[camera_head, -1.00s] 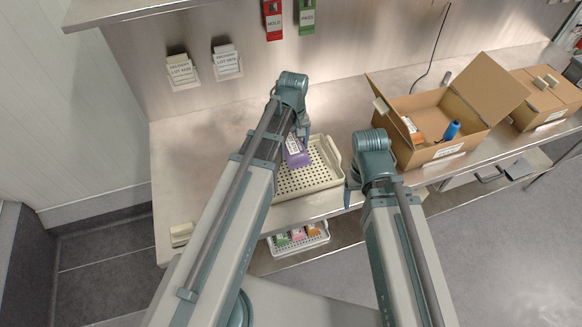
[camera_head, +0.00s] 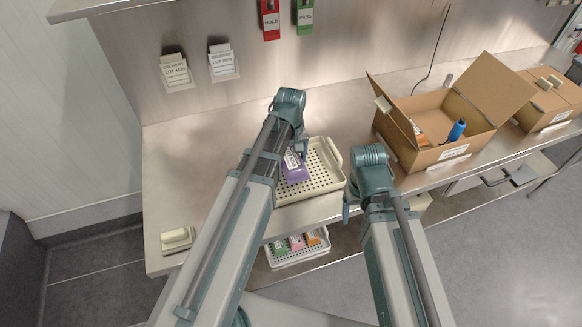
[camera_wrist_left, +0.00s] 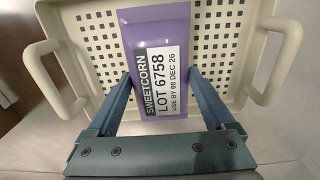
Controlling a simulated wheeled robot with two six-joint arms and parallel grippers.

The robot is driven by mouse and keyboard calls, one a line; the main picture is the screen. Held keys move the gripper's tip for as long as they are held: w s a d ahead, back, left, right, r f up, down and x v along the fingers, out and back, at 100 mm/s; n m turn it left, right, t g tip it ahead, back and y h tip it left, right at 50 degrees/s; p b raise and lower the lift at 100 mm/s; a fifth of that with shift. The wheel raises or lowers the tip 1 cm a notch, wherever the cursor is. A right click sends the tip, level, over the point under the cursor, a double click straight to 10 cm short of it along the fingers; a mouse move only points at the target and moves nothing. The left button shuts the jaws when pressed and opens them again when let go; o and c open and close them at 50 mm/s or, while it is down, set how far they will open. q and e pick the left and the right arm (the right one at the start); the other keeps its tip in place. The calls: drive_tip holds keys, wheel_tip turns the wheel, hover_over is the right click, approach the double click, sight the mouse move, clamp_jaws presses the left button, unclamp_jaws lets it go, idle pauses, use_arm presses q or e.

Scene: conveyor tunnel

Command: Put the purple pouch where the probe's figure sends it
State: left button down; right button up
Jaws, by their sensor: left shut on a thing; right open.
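The purple pouch (camera_head: 295,174) is at the perforated cream tray (camera_head: 333,157) on the bench. In the left wrist view the pouch (camera_wrist_left: 150,28) has a label reading SWEETCORN, LOT 6758, USE BY 08 DEC 26. My left gripper (camera_wrist_left: 160,80) has a finger on each side of the pouch and is shut on it, over the tray (camera_wrist_left: 250,70). In the head view my left gripper (camera_head: 298,148) partly covers the pouch; whether it touches the tray floor I cannot tell. My right gripper (camera_head: 349,205) is open and empty, right of the tray. No figure can be read on any probe.
A red HOLD tag (camera_head: 270,20) and green PASS tag (camera_head: 305,17) hang on the back wall beside lot cards (camera_head: 222,62). An open carton (camera_head: 435,155) holds a blue cylinder (camera_head: 457,130). A lower tray (camera_head: 297,250) holds small coloured packs. A pale item (camera_head: 177,239) sits front left.

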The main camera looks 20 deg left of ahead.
sight(291, 165)
use_arm(q)
drive_tip(key=shift+f+b, duration=1.4)
drive_tip(key=shift+f, duration=0.25)
drive_tip(key=shift+f, duration=0.2)
unclamp_jaws()
drive_tip(key=shift+r, duration=0.15)
wheel_tip(291, 165, up, 12)
drive_tip(key=p, duration=1.2)
drive_tip(key=shift+r, duration=0.15)
drive_tip(key=shift+f, duration=0.2)
